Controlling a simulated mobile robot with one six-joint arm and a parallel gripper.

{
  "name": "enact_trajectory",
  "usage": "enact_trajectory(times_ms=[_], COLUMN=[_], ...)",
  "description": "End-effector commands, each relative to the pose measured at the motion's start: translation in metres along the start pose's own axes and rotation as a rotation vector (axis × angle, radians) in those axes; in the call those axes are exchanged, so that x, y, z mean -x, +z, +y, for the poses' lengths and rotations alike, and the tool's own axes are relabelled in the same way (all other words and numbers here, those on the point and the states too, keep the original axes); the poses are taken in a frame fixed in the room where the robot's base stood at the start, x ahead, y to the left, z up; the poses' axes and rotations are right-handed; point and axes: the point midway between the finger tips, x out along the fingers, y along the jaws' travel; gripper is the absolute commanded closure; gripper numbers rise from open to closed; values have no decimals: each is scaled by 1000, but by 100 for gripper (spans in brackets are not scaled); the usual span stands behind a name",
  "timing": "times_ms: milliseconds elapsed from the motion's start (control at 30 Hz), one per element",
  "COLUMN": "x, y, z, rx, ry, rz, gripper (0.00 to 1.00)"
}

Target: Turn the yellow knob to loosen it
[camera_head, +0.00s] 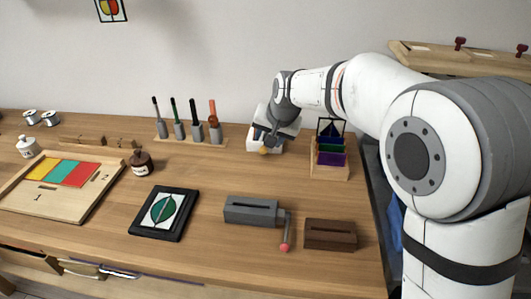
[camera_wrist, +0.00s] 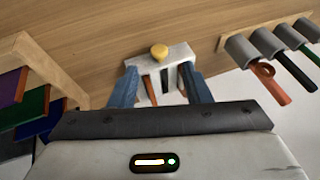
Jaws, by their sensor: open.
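The yellow knob (camera_wrist: 159,51) is a small rounded knob on the near face of a white block (camera_wrist: 178,54). In the head view the knob (camera_head: 264,151) sits low at the front of the white block (camera_head: 279,146), at the back of the bench. My gripper (camera_wrist: 160,72) is open, with its two blue fingers apart on either side of the block in the wrist view. The knob shows beyond the fingertips, between their lines, and nothing is visibly held. In the head view my gripper (camera_head: 267,135) hangs over the block and hides much of it.
A rack of tools (camera_head: 190,140) stands left of the block. A wooden holder with coloured panels (camera_head: 331,158) stands close on the right. A grey slotted block with a red-tipped lever (camera_head: 251,211) and a framed picture (camera_head: 163,213) lie nearer. Bare bench (camera_head: 225,175) lies between.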

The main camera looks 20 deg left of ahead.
Motion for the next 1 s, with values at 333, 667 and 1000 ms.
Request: enact_trajectory(times_ms=[333,667,1000], x=[-54,-64,-64], y=[0,0,0], z=[1,1,1], rx=[0,1,1], ry=[2,1,1], rz=[-2,0,-1], gripper=[56,56,77])
